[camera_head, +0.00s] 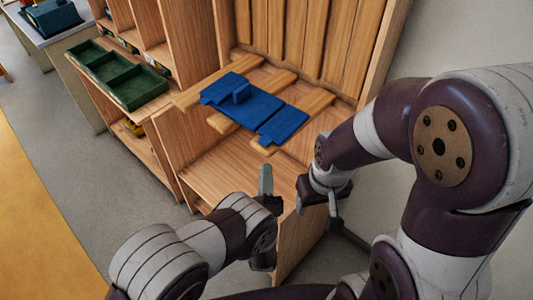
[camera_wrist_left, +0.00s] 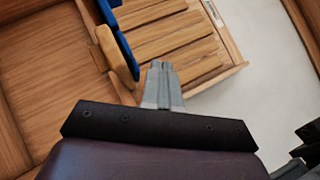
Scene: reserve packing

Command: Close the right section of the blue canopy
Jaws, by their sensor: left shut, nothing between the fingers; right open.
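The blue canopy (camera_head: 258,107) lies across wooden slats in the upper part of an open wooden unit. The canopy also shows at a steep angle in the left wrist view (camera_wrist_left: 120,42). My left gripper (camera_head: 265,176) is shut and empty, in front of and below the right section, apart from it. Its closed fingers show in the left wrist view (camera_wrist_left: 162,85). My right gripper (camera_head: 318,208) is open and empty, to the right of the left one.
A green divided tray (camera_head: 120,75) stands on a shelf to the left. The wooden unit's side wall (camera_head: 300,232) rises near both grippers. Slats (camera_head: 300,105) extend under and beside the canopy.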

